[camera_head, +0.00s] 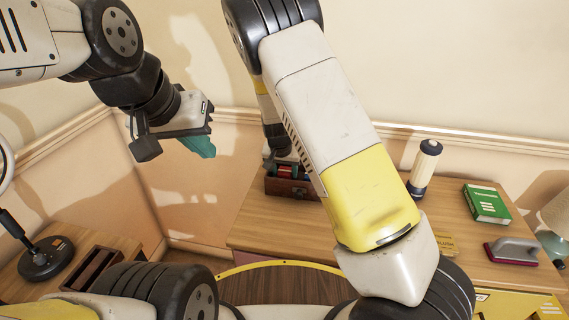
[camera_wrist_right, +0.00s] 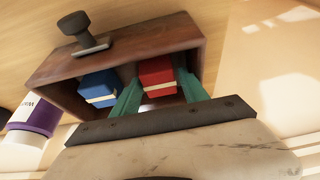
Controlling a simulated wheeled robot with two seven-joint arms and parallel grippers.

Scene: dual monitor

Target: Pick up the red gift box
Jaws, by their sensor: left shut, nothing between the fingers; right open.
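The red gift box (camera_wrist_right: 157,77) has a pale band and sits in the brown wooden box (camera_wrist_right: 190,38), beside a blue box (camera_wrist_right: 98,88). My right gripper (camera_wrist_right: 158,82) is open, with one teal finger on each side of the red gift box; contact cannot be told. In the head view the wooden box (camera_head: 287,187) stands at the table's left back, with the red gift box (camera_head: 286,170) partly showing and my right forearm covering part of the area. My left gripper (camera_head: 203,147) is shut and empty, in the air near the wall corner at left.
A dark stamp (camera_wrist_right: 84,36) stands by the wooden box's far side, and a purple and white container (camera_wrist_right: 36,118) is at its left. On the table's right are a white and dark bottle (camera_head: 425,168), a green book (camera_head: 486,203) and a grey-handled tool (camera_head: 512,250).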

